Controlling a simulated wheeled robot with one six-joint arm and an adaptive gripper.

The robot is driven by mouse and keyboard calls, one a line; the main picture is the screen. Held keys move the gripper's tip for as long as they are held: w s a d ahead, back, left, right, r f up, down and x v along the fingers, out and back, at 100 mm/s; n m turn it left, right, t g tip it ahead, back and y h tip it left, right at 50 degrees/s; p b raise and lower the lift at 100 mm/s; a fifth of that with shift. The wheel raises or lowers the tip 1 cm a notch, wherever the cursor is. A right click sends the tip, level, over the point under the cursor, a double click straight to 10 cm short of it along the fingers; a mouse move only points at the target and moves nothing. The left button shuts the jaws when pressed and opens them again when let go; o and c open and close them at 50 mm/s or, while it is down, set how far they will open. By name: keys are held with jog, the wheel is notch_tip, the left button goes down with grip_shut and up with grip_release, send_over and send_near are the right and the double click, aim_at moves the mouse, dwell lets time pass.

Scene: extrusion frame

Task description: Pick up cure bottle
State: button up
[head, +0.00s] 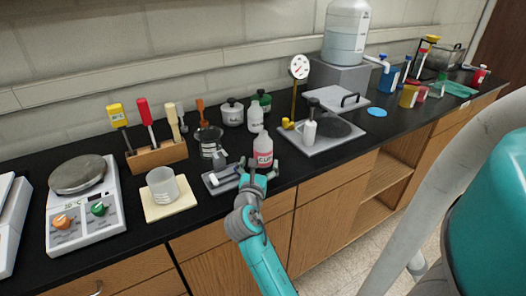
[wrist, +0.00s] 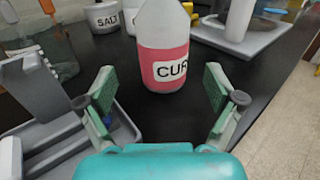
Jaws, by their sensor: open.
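The cure bottle (head: 263,150) is a translucent white bottle with pink contents and a white label, upright on the black counter near its front edge. In the wrist view the cure bottle (wrist: 164,50) stands straight ahead, its top cut off by the frame, with "CUR" readable on its label. My gripper (wrist: 159,90) is open and empty, its two fingers apart on either side of the space in front of the bottle. The bottle looks just beyond the fingertips. In the head view my gripper (head: 255,172) is in front of the bottle, its fingers hard to make out.
A grey tray (wrist: 60,140) lies close to the left finger. A salt jar (wrist: 104,16) stands behind left of the bottle.

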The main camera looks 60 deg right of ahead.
aim_at(262, 156)
jog(key=shift+x, duration=3)
jog(key=shift+s+d+r, duration=0.1)
jog(key=shift+s+r, duration=0.1)
jog(key=c, duration=1.3)
